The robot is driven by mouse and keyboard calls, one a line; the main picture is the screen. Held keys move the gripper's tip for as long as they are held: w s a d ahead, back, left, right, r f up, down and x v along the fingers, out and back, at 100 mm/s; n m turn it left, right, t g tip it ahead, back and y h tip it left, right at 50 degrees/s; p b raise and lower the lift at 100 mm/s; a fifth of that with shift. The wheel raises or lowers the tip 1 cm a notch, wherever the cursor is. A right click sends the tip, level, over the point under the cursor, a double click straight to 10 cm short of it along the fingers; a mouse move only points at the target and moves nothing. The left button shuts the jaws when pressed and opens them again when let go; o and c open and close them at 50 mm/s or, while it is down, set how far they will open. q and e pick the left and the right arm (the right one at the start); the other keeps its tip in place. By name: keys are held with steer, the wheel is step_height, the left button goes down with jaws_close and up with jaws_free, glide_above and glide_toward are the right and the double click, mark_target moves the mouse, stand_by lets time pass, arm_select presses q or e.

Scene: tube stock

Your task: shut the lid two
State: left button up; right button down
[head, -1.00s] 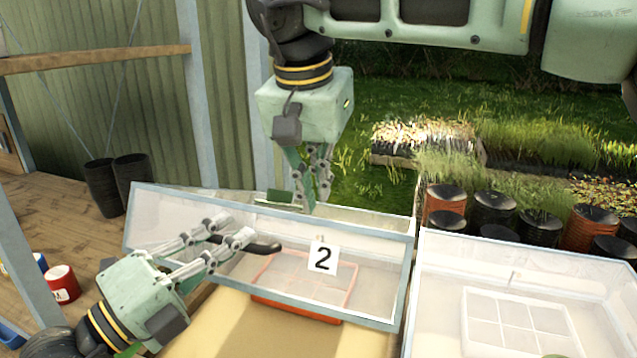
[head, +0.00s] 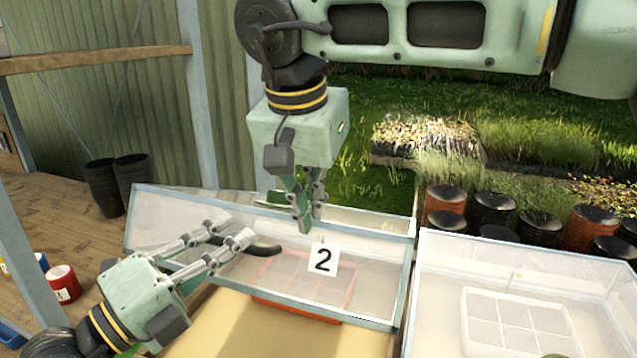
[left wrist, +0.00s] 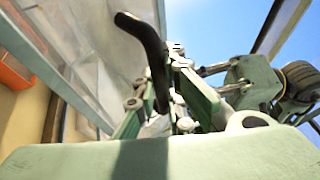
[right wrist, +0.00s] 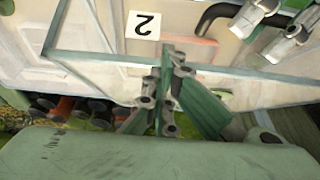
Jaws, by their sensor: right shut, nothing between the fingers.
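Lid two (head: 215,262) is a clear panel in a pale frame with a "2" label (head: 323,259) and a black handle (head: 262,250). It stands tilted open above its box. My left gripper (head: 232,230) is at the handle's left end, its fingers apart on either side of the bar; the handle also shows in the left wrist view (left wrist: 150,45). My right gripper (head: 305,228) points down, shut and empty, at the lid's upper edge, beside the label. In the right wrist view its fingertips (right wrist: 175,58) overlap the lid's edge; I cannot tell whether they touch.
An orange tray (head: 290,308) lies beneath the lid. A neighbouring clear box (head: 440,262) with a white divided tray (head: 515,320) stands at the right. Several black and orange pots (head: 490,208) stand behind it.

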arm_select(q)
steer(key=shift+o, duration=0.9)
steer(key=shift+r, duration=0.3)
arm_select(e)
steer(key=shift+s+f, duration=0.1)
steer(key=shift+f, duration=0.25)
